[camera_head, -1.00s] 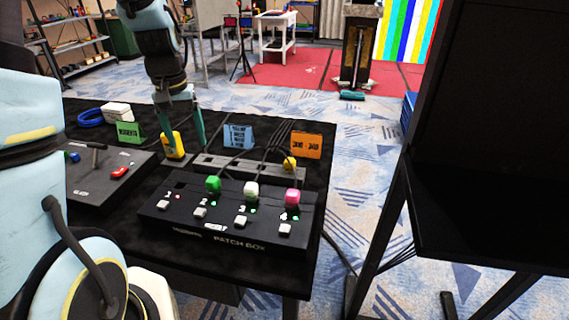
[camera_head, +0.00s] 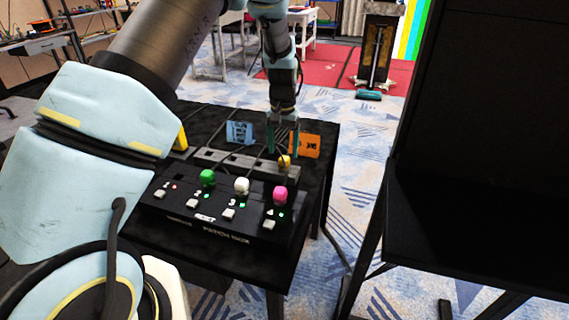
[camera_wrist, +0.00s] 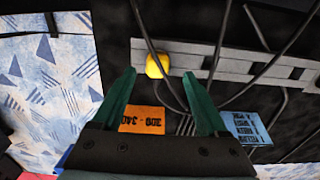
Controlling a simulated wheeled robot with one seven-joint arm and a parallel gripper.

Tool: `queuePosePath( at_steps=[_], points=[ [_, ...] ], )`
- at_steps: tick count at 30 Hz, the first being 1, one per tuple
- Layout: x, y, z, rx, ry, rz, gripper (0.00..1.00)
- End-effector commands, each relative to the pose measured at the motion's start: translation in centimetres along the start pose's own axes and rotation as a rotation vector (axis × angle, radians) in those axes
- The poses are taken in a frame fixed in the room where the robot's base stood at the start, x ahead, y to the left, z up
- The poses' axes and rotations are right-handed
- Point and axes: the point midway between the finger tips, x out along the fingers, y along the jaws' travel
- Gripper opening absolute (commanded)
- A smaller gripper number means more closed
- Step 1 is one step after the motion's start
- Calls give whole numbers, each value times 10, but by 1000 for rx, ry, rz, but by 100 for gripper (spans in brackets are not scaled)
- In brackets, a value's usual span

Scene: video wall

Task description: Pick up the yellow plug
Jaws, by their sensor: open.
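The yellow plug (camera_head: 284,161) sits at the right end of a grey socket strip (camera_head: 222,161) behind the patch box. In the wrist view the yellow plug (camera_wrist: 157,65) shows near the fingertips, at the strip's left end there. My gripper (camera_head: 282,150) is open, pointing down over the plug, with one finger to either side in the picture. In the wrist view my gripper (camera_wrist: 160,75) is empty; I cannot tell whether the plug is between the fingertips or still below them.
The black patch box (camera_head: 255,231) stands in front with green (camera_head: 207,177), white (camera_head: 241,186) and pink (camera_head: 280,196) plugs. Dark cables (camera_wrist: 215,50) cross the strip. Another yellow object (camera_head: 181,138) lies left.

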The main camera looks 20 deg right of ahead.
Motion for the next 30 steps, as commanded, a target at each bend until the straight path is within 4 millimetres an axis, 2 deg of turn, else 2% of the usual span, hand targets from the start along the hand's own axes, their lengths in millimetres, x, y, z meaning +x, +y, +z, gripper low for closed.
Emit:
queuePosePath(
  at_steps=[10,19,30],
  points=[
    [42,4,2,1,-3,0,76],
    [47,5,2,0,0,1,75],
    [47,5,2,0,-1,0,34]
  ],
)
